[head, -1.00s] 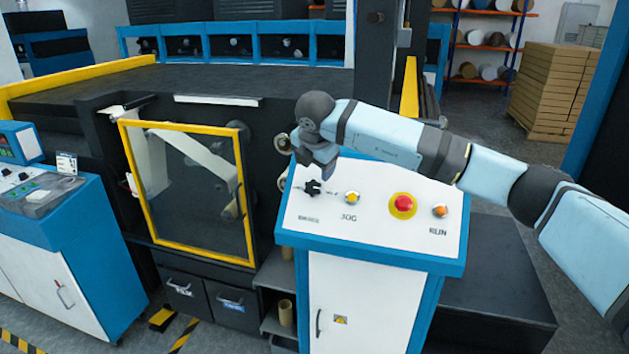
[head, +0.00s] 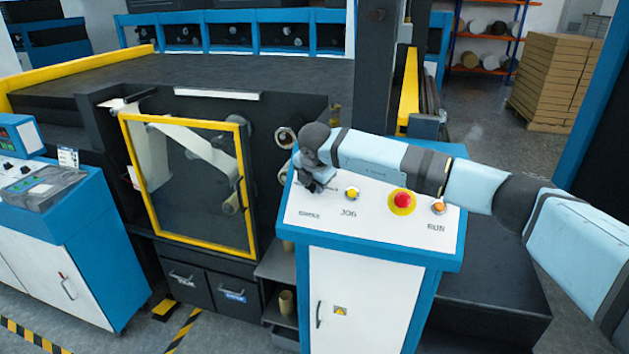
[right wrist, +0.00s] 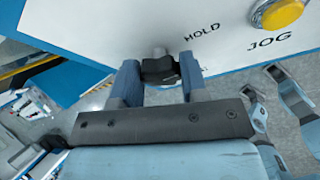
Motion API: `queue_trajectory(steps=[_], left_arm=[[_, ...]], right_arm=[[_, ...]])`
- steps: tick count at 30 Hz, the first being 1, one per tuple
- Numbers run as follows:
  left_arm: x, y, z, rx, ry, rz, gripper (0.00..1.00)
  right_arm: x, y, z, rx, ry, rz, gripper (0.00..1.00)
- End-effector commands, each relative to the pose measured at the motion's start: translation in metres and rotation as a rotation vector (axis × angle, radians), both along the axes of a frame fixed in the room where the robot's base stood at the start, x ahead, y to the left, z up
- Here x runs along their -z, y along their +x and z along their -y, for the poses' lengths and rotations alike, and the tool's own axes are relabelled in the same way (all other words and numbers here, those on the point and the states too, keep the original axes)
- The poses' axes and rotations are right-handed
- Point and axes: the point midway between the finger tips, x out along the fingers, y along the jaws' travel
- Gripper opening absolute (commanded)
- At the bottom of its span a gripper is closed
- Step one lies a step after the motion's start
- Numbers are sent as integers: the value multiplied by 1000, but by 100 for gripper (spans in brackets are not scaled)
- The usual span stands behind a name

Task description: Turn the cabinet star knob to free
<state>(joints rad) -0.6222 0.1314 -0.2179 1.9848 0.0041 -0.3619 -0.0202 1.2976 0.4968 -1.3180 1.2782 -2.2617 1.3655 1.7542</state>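The dark star knob (head: 317,186) is at the left of the white sloped panel, beside the yellow JOG button. My right gripper (head: 311,177) is down over it and hides most of it in the head view. In the right wrist view, the black knob (right wrist: 160,70) sits between the two fingers of my right gripper (right wrist: 161,76), with no clear gap on either side. The word HOLD shows close by on the panel. The knob's pointing direction is hidden. My left gripper is not in view.
The yellow JOG button (head: 352,194), red stop button (head: 402,201) and orange RUN button (head: 438,207) line the panel right of the knob, below my right forearm. A yellow-framed guard window (head: 247,190) stands to the left. The floor in front is clear.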

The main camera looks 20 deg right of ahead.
Motion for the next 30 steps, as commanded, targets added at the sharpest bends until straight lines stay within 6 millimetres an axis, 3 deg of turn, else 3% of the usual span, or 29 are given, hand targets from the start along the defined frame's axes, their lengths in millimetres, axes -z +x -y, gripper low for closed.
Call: queue_trajectory(steps=[3,16,30], left_arm=[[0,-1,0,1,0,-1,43],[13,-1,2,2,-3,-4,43],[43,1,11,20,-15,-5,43]], right_arm=[[0,0,0,0,0,-1,17],[2,1,-1,-65,-54,-38,17],[2,3,-4,-351,-294,-197,17]])
